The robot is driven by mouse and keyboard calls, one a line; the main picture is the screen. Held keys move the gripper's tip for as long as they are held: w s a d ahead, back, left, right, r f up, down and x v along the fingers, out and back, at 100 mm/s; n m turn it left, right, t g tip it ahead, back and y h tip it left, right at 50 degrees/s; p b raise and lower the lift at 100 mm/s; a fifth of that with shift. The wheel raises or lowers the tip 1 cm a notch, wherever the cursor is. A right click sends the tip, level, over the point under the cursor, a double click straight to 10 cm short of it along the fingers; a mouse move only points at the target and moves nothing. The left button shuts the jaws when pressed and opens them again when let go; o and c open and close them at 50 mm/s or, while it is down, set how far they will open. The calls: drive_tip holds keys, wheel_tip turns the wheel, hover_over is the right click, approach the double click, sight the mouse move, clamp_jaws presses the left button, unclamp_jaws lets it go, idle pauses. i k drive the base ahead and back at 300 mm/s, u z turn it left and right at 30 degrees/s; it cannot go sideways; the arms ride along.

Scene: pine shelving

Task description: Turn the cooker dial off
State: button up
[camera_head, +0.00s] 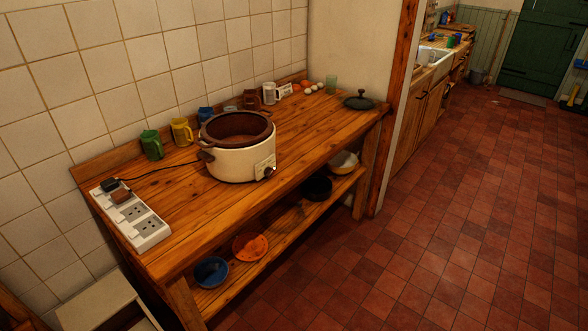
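The cooker (238,163) is a round cream slow cooker with a brown inner pot (232,126). It stands on the wooden bench, with no lid on it. Its dial (268,172) is a small dark knob at the lower right of a pale panel on the cooker's front. The dial is too small to tell its setting. A black cord (160,168) runs from the cooker's left side to the power strip. My gripper is not in view.
A white power strip (147,227) with plugs lies at the bench's left end. Mugs, including a green one (152,145) and a yellow one (181,132), line the wall. A dark lid (359,101) lies at the right end. Bowls sit on the lower shelf. The tiled floor (440,230) in front is clear.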

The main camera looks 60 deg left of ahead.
sight(268, 171)
drive_tip(key=i, duration=0.8)
drive_tip(key=u, duration=3.7)
drive_tip(key=i, duration=0.3)
drive_tip(key=z, duration=0.3)
